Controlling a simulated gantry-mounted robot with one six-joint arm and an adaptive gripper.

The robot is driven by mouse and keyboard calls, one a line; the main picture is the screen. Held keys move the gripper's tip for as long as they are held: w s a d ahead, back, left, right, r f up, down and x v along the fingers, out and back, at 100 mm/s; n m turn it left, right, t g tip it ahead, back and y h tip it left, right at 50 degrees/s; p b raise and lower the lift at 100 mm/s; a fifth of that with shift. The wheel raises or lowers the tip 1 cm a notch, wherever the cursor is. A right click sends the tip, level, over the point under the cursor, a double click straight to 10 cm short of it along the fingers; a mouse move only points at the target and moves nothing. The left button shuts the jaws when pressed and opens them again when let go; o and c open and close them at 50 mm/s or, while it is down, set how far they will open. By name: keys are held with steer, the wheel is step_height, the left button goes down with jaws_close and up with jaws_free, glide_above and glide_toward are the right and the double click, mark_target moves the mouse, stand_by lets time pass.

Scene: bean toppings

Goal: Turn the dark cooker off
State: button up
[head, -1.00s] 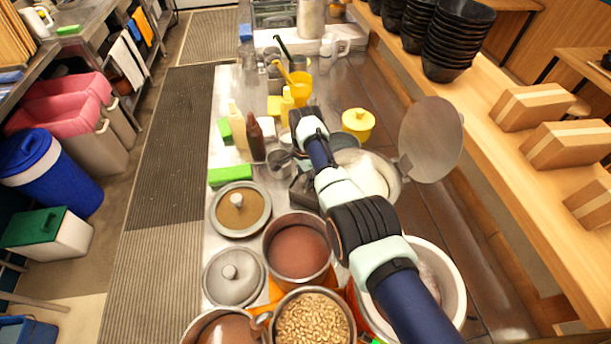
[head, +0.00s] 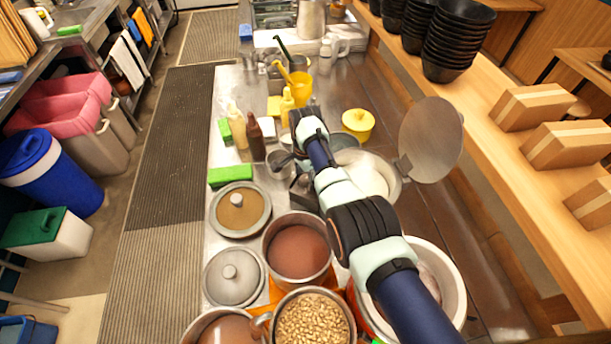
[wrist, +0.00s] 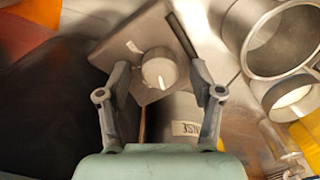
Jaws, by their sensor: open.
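In the wrist view, a round pale grey knob (wrist: 158,70) stands on a square grey control plate (wrist: 122,44), with a short white mark beside it. My gripper (wrist: 160,80) is open, with one finger on each side of the knob. Gaps seem to show between fingers and knob; contact cannot be told. A dark surface (wrist: 45,95) lies to the left of the plate; I cannot tell whether it is the dark cooker's body. In the head view, my arm hides most of the area around the knob.
A pot with a raised round lid (head: 432,140) stands right of my arm. Pots of brown sauce (head: 297,250) and beans (head: 312,318) stand at the front. Sauce bottles (head: 256,138) and a green block (head: 230,176) are to the left. A metal cup (wrist: 290,40) is near the gripper.

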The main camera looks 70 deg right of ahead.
mark_target(305, 178)
steer(key=shift+r, duration=0.1)
step_height(305, 178, up, 12)
